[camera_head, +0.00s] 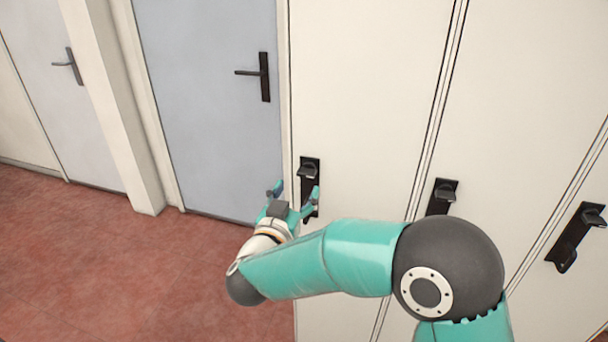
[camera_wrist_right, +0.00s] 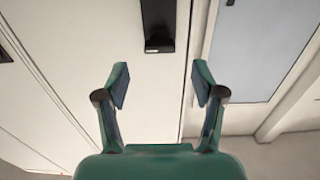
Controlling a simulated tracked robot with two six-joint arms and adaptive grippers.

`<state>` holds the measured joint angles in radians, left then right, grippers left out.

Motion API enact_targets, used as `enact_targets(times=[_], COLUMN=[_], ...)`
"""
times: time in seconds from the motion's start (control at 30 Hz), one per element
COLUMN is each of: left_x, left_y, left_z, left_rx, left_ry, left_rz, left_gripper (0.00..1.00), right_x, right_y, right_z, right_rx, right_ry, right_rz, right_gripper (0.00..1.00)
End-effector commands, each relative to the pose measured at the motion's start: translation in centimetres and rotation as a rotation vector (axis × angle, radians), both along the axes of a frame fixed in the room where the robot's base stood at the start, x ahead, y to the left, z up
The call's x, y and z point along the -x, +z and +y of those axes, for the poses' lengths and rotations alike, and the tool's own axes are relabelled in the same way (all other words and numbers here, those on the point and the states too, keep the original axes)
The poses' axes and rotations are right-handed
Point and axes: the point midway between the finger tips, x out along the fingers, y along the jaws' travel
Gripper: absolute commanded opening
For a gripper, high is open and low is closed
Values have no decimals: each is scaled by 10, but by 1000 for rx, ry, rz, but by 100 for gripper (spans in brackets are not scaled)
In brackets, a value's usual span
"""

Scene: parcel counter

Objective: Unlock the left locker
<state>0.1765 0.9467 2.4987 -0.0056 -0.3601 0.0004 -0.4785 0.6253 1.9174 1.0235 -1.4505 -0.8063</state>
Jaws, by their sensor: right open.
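The left locker (camera_head: 365,90) is a tall off-white door in the middle of the head view. Its black lock plate with a knob (camera_head: 308,170) sits near the door's left edge. My right gripper (camera_head: 294,191) is open and empty, just in front of the plate, and one finger overlaps it in the picture. In the right wrist view the black plate (camera_wrist_right: 158,25) is at the top middle, beyond the open fingertips (camera_wrist_right: 161,75), with no contact visible there. The plate's lower part is partly hidden by my gripper in the head view. My left gripper is not in view.
Two more lockers to the right have black lock plates (camera_head: 441,194) (camera_head: 575,238). A blue-grey door (camera_head: 205,120) with a dark lever handle (camera_head: 264,77) stands at left, another grey door (camera_head: 65,100) beyond it. The red tiled floor (camera_head: 110,260) is clear.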

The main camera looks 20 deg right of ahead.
Motion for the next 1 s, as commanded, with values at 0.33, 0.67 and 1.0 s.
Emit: enact_targets(times=[0.33, 0.67, 1.0], left_x=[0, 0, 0], left_y=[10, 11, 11], left_z=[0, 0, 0], left_rx=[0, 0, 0], left_ry=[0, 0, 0], left_rz=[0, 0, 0], left_gripper=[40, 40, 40], right_x=[-43, -48, -47], right_y=[0, -1, 0], right_z=[-29, -32, -32], right_rx=[0, 0, 0], right_ry=[-1, 1, 0], right_rz=[1, 1, 0], right_gripper=[68, 68, 23])
